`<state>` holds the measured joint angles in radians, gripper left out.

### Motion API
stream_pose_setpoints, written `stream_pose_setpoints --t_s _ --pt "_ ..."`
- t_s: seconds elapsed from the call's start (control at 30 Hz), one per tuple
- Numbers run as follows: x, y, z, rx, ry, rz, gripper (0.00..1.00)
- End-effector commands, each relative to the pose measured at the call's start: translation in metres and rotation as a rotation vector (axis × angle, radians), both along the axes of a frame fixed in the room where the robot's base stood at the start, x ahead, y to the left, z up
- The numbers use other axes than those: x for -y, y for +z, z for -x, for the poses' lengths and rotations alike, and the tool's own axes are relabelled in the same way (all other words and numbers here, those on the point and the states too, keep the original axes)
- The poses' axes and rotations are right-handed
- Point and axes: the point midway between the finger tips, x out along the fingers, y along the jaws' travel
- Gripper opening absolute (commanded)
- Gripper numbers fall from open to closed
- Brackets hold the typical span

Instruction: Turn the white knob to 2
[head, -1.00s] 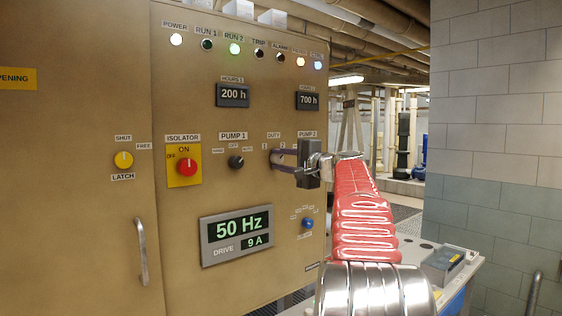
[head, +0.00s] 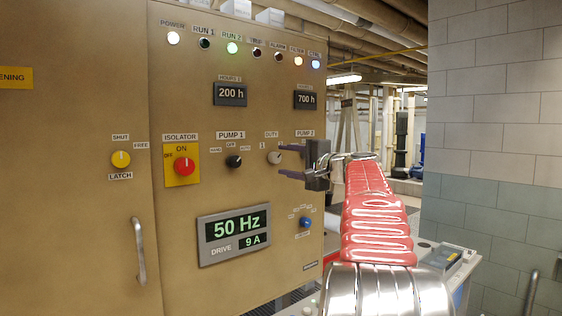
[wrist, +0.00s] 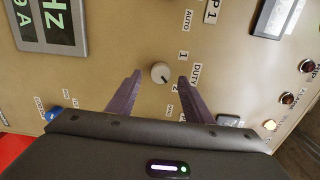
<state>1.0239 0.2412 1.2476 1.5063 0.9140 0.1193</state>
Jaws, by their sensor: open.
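The white knob (head: 274,157) is on the tan panel below the DUTY label, and it also shows in the wrist view (wrist: 161,72). Its dark mark points to the lower right in the wrist view, toward the 2 label (wrist: 191,87); the 1 label (wrist: 184,55) is on the other side of DUTY. My gripper (head: 281,161) is open in front of the panel. In the wrist view its purple fingers (wrist: 160,76) are spread either side of the knob, with visible gaps. It holds nothing.
A black PUMP 1 knob (head: 234,161), red isolator knob (head: 183,166) and blue knob (head: 305,222) are nearby on the panel. A drive display (head: 234,234) sits below. My gripper hides part of the PUMP 2 area. A block wall (head: 500,130) stands at the right.

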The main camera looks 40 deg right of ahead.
Motion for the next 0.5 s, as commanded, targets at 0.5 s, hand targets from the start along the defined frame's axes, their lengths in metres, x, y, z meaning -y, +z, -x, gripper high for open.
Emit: stream_pose_setpoints --t_s 0.5 --pt "-0.009 -0.001 0.087 0.000 -0.003 -0.001 0.47"
